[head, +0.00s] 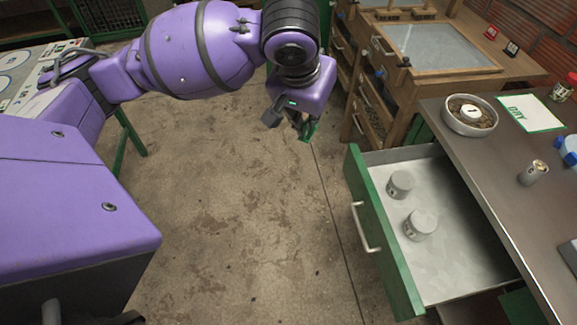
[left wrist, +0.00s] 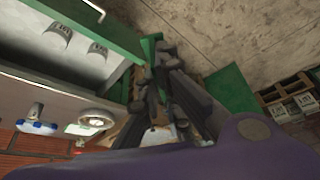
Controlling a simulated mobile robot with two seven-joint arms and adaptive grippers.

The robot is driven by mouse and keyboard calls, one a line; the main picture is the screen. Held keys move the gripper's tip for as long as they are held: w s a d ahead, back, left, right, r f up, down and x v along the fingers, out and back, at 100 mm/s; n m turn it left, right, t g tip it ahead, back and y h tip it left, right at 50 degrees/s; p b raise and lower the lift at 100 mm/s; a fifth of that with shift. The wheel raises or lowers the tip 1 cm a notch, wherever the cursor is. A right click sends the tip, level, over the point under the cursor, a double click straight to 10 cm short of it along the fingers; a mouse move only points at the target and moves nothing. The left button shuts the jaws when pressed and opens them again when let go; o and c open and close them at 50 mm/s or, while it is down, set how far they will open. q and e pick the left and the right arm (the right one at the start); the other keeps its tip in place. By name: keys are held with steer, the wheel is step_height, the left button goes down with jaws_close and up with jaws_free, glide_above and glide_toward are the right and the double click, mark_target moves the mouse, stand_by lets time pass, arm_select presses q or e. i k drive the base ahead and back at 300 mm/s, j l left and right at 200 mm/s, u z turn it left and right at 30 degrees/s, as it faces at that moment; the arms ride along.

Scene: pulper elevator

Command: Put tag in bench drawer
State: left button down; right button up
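My left gripper (head: 305,128) hangs above the floor, left of the open drawer. A small green piece, apparently the tag (head: 310,134), shows at its fingertips; its face is not readable. In the left wrist view the dark fingers (left wrist: 167,50) come close together, with green (left wrist: 152,42) beside their tips. The bench drawer (head: 377,228) has a green front with a metal handle and is pulled out. Two grey lidded tins (head: 400,184) and (head: 419,224) stand inside it; the rest of its floor is bare. My right gripper is not in view.
A wooden cabinet (head: 380,90) stands behind the drawer. The concrete floor left of the drawer is clear.

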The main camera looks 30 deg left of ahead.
mark_target(435, 265)
steer(key=k+l, duration=0.15)
steer(key=l, duration=0.25)
steer(key=k+l, duration=0.1)
steer(key=l, duration=0.35)
steer(key=k+l, duration=0.15)
steer(key=l, duration=0.25)
